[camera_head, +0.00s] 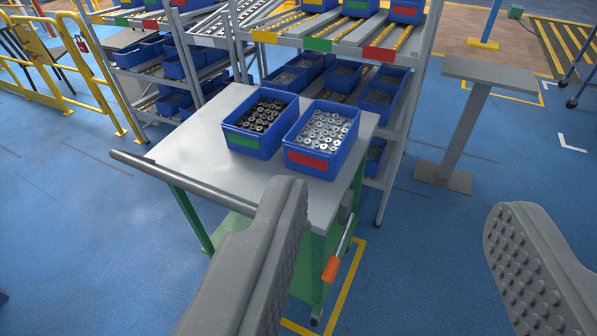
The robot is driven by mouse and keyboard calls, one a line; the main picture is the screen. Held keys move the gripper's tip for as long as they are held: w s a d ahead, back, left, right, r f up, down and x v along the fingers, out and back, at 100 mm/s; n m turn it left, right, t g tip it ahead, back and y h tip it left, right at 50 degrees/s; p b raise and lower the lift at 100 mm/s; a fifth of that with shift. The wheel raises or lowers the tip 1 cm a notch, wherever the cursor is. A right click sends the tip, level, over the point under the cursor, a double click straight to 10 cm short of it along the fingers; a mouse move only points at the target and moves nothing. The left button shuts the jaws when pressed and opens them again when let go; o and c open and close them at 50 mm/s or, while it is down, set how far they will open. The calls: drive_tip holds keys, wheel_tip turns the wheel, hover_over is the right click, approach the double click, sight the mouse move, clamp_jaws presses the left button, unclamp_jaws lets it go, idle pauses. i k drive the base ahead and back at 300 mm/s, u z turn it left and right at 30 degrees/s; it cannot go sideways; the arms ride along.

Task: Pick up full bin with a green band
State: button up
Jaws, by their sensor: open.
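A blue bin with a green band (243,138) stands upright on the grey top of a cart (185,149). It is filled with dark metal parts. A blue bin with a red band (309,160) stands close beside it on the right, full of lighter metal washers or nuts. My gripper (398,225) is open and empty in the foreground, with its two studded fingers wide apart. It is nearer to the camera than the cart, and its left finger covers part of the cart's front edge. Both bins are in full view, apart from my fingers.
A flow rack (384,49) with coloured labels and several blue bins stands right behind the cart. The cart's handle (180,180) sticks out at the left. A grey pedestal (460,130) stands at the right, and a yellow fence (60,70) at the left.

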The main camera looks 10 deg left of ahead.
sight(256, 128)
drive_tip(key=k, duration=0.6)
drive_tip(key=u, duration=0.4)
drive_tip(key=i, duration=0.7)
drive_tip(key=u, duration=0.6)
drive_tip(key=i, duration=1.4)
drive_tip(key=z, duration=0.35)
